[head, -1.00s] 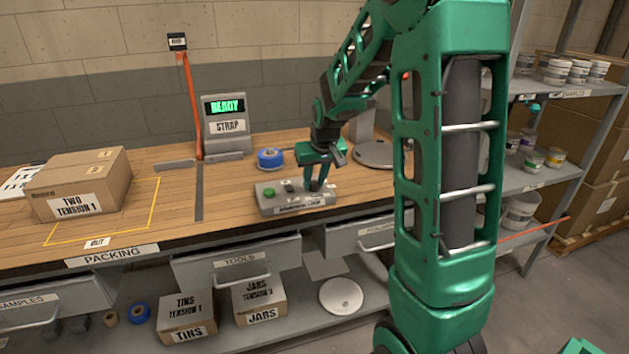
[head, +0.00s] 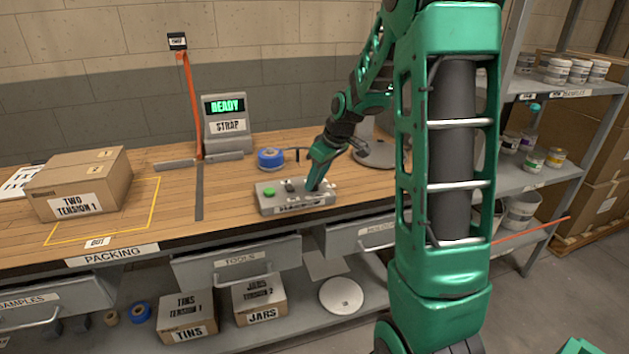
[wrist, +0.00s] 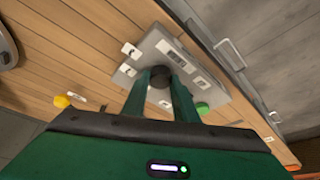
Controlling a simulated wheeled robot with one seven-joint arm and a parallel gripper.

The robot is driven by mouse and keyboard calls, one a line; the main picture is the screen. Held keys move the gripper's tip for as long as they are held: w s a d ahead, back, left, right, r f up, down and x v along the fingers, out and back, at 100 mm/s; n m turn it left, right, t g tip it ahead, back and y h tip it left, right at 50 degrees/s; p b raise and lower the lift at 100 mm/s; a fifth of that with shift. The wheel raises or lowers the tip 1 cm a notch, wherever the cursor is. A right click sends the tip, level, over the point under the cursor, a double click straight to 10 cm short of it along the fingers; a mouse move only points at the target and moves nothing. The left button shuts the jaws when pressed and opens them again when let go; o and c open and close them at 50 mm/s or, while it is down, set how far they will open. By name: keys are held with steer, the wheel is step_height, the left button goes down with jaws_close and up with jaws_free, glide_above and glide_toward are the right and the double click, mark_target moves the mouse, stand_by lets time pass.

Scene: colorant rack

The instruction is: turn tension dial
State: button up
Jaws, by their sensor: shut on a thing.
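The grey control box (head: 268,206) lies on the packing bench, with a green button (head: 269,191) at its left end and a dark switch (head: 289,186) beside that. My gripper (head: 314,187) reaches down over the right half of the box, its arm slanting in from the upper right. In the wrist view its two green fingers (wrist: 162,88) are closed around a round dark dial (wrist: 160,80) on the box (wrist: 140,50). The green button also shows there (wrist: 203,108), just right of the fingers. The dial's marking is hidden or too small to read.
A strapping unit (head: 226,128) reading READY stands behind, left of a blue tape roll (head: 271,158). The bench between carton and box is mostly clear.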

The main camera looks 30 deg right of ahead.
steer(key=shift+d+n+y, duration=0.1)
steer(key=shift+n+y, duration=0.3)
steer(key=shift+n, duration=0.7)
steer(key=o, duration=1)
steer(key=v, duration=1)
steer(key=shift+w+r, duration=0.1)
steer(key=shift+r, duration=0.3)
